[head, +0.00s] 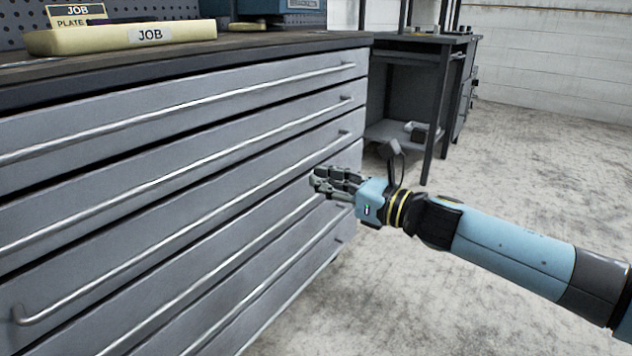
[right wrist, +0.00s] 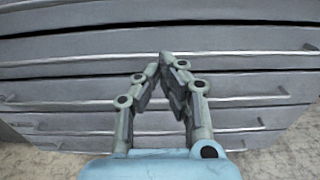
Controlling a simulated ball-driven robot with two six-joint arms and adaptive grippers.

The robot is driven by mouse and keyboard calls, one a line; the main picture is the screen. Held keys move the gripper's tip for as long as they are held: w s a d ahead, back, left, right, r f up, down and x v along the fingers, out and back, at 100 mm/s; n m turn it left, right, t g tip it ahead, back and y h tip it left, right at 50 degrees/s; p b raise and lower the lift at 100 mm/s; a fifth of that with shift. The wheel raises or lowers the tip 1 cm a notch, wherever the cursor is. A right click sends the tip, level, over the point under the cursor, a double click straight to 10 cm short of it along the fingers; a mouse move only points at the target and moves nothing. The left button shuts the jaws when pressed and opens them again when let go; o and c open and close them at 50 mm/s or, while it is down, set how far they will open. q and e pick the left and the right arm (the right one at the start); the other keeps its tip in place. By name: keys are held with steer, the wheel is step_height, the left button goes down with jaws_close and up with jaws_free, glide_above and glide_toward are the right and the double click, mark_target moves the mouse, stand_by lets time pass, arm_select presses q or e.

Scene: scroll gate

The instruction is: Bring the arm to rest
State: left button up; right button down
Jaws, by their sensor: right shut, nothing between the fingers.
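My right arm (head: 510,255) reaches in from the right in the head view. Its gripper (head: 318,181) is near the right end of the grey drawer cabinet (head: 190,168), in front of the lower drawers. In the right wrist view the fingertips of the right gripper (right wrist: 165,60) meet, with nothing between them. The drawer fronts lie beyond the fingers; whether the fingers touch them I cannot tell. My left gripper is not in view.
A yellow tray labelled JOB (head: 120,38) lies on the cabinet top, with a JOB PLATE sign (head: 77,14) behind it. Long bar handles (head: 200,100) run along the drawers. A dark workbench (head: 425,85) stands behind. Concrete floor (head: 540,150) is clear on the right.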

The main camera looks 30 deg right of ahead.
steer(key=shift+s, duration=0.15)
steer(key=s+d+f+m+g+h, duration=0.1)
steer(key=s+f+m+g+h, duration=0.3)
steer(key=s+f+m, duration=0.75)
steer(key=s+f+m+g+h, duration=0.35)
steer(key=s+f+m, duration=0.55)
steer(key=f, duration=0.5)
steer(key=s+a+f+m+g, duration=0.2)
steer(key=s+f+m+g, duration=0.3)
steer(key=s+m, duration=0.45)
steer(key=s+a+f+m+g, duration=0.2)
steer(key=s+f+m+g, duration=0.25)
steer(key=s+m, duration=0.5)
arm_select(q)
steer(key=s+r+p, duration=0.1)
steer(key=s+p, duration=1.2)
steer(key=p, duration=0.1)
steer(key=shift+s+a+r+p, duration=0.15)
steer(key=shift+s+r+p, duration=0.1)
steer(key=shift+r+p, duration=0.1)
arm_select(e)
steer(key=s+r, duration=0.1)
steer(key=s, duration=1.3)
steer(key=shift+d, duration=0.45)
